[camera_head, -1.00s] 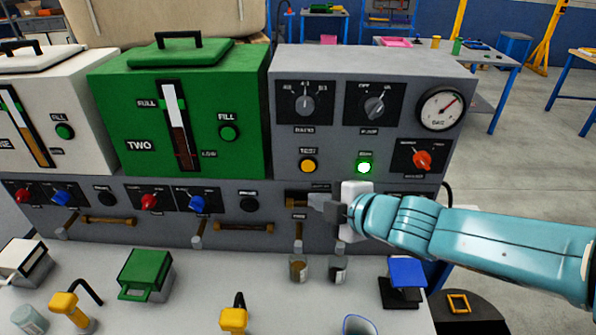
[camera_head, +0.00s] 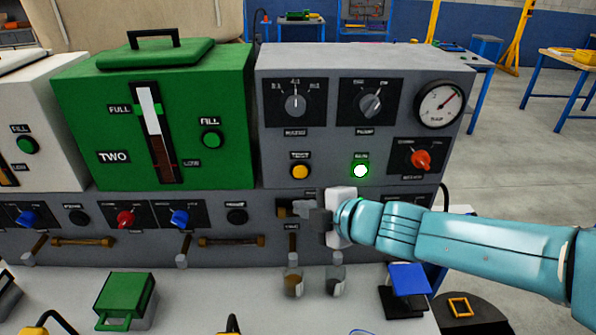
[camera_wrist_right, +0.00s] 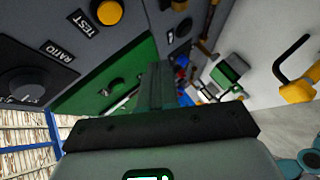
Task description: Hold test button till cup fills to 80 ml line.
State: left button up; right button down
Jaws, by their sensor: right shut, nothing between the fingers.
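The yellow test button (camera_head: 300,172) is on the grey panel's front, left of a lit green lamp (camera_head: 361,171). It also shows at the top of the right wrist view (camera_wrist_right: 108,12), beside its TEST label. My right gripper (camera_head: 303,209) is shut and empty, in front of the panel below the button and apart from it in the picture. Two small clear cups stand below the panel: the left cup (camera_head: 293,283) holds something brown, the right cup (camera_head: 335,281) looks greyish. Their measuring lines are too small to read. My left gripper is not in view.
The green tank (camera_head: 80,125) marked TWO stands left of the panel. A blue-topped stand (camera_head: 408,277) is right of the cups. A green box (camera_head: 125,298) lies on the white bench.

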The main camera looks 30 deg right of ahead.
aim_at(300, 172)
jog(key=w+d, duration=0.1)
jog(key=w, duration=0.1)
jog(key=w+d+p, duration=0.1)
jog(key=w, duration=0.1)
jog(key=w+d+p, duration=0.1)
jog(key=w, duration=0.1)
jog(key=shift+w+d, duration=0.25)
jog(key=shift+d, duration=0.05)
jog(key=shift+w, duration=0.2)
jog(key=shift+s, duration=0.15)
dwell(0.4)
dwell(1.1)
jog(key=shift+w+d+p, duration=0.15)
jog(key=shift+w+p, duration=0.25)
jog(key=shift+w, duration=0.1)
